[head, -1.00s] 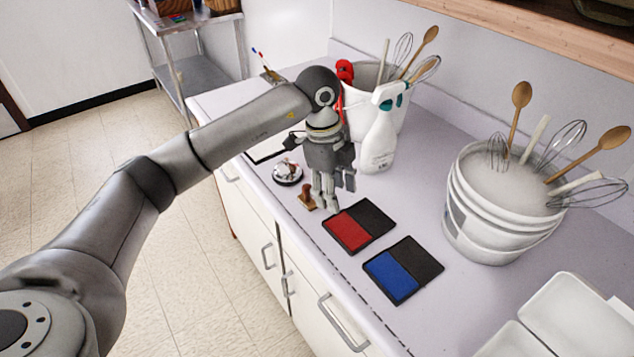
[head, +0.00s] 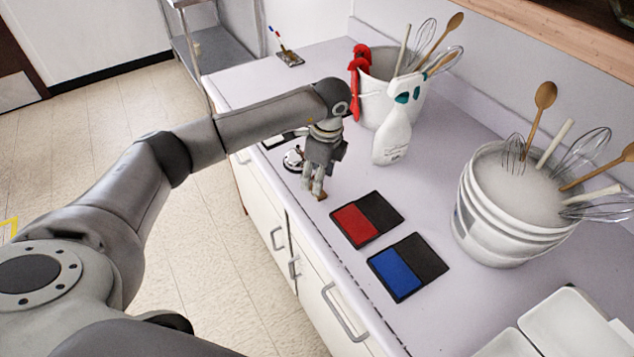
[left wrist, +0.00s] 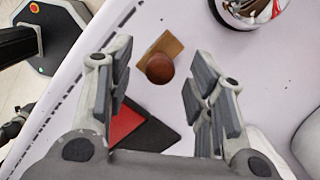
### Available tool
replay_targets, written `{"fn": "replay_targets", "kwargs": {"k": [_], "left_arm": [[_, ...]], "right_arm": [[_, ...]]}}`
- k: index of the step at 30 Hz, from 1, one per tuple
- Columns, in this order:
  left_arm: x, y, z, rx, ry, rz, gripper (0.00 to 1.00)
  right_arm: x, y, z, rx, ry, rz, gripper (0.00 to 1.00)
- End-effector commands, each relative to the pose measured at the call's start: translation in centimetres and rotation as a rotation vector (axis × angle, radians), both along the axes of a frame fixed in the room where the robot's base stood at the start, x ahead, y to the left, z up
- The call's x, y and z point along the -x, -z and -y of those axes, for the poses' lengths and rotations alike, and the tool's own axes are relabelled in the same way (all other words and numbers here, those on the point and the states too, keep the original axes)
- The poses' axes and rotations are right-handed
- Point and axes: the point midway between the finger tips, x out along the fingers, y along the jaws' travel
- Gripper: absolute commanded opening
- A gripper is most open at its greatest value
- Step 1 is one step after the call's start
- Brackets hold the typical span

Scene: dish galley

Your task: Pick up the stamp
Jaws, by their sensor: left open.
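The stamp (left wrist: 160,66) has a round brown wooden handle and a tan rectangular base. In the left wrist view it stands on the counter between and just beyond my open fingers. In the head view only a small brown part of the stamp (head: 321,196) shows beneath the fingertips; the rest is hidden. My left gripper (head: 313,190) points down over it, open and empty; it also shows in the left wrist view (left wrist: 168,85). I cannot see that either finger touches the stamp. My right gripper is not in view.
A red ink pad (head: 354,224) and a blue ink pad (head: 397,271) lie open nearby. A service bell (head: 293,159) is close behind the stamp. A spray bottle (head: 393,135) and utensil buckets stand further right. The counter's front edge (head: 330,262) is near.

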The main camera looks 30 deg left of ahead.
Motion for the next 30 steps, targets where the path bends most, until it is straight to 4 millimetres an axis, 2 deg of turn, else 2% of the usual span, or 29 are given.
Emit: {"fn": "replay_targets", "kwargs": {"k": [3, 11, 23, 30], "left_arm": [[0.1, 1.2, -0.2, 0.001, -0.002, -0.001, 0.49], [0.0, 1.6, -0.3, 0.001, -0.001, 0.002, 0.49], [0.0, 1.6, -0.2, 0.001, -0.001, 0.002, 0.00], [0.0, 1.6, -0.2, 0.001, -0.001, 0.002, 0.00]], "right_arm": [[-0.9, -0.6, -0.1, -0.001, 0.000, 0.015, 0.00], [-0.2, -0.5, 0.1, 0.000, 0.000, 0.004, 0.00], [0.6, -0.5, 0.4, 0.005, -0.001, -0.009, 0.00], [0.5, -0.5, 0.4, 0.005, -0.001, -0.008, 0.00]]}}
